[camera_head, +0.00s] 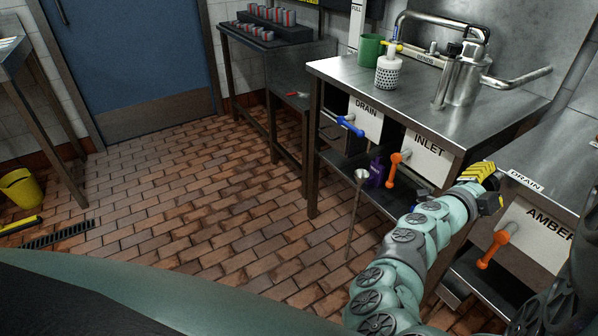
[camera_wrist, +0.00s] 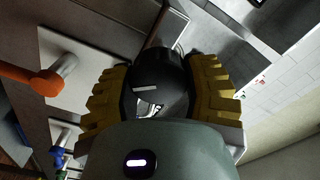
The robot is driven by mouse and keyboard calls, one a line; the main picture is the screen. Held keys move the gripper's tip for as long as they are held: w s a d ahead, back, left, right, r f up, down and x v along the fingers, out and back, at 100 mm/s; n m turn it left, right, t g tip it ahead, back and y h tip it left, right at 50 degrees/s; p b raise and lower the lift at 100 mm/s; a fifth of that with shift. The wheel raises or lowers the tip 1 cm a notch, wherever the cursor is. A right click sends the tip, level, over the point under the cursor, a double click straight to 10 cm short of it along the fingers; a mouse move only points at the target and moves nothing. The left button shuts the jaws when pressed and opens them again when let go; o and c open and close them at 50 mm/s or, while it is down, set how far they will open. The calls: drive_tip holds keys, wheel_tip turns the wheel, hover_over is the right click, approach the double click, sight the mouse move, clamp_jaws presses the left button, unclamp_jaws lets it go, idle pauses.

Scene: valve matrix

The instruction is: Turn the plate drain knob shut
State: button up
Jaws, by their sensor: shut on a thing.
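A black round knob (camera_wrist: 158,85) with a white pointer line sits between my gripper's yellow ribbed fingers (camera_wrist: 160,92) in the wrist view. One finger is on each side of the knob, and my gripper is shut on it. In the head view my gripper (camera_head: 479,171) is at the front edge of the right-hand steel counter, just left of a white DRAIN label (camera_head: 525,182). The knob itself is hidden there behind the fingers. The white line lies almost level across the wrist picture.
An orange INLET lever (camera_head: 397,163) and a blue lever on another DRAIN panel (camera_head: 350,125) are to the left. An orange lever (camera_head: 493,248) on the AMBER panel is below right.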

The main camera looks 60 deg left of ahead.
drive_tip(key=m+b, duration=0.1)
drive_tip(key=m, duration=0.1)
drive_tip(key=m+b, duration=0.2)
drive_tip(key=shift+f+b, duration=0.3)
drive_tip(key=shift+f, duration=0.05)
drive_tip(key=shift+r+m+b, duration=0.1)
drive_tip(key=shift+m+b, duration=0.95)
drive_tip(key=shift+m, duration=0.55)
drive_tip(key=shift+r, duration=0.1)
drive_tip(key=o, duration=1.2)
drive_tip(key=shift+s, duration=0.1)
drive_tip(key=shift+s+a, duration=0.2)
drive_tip(key=shift+s, duration=5.75)
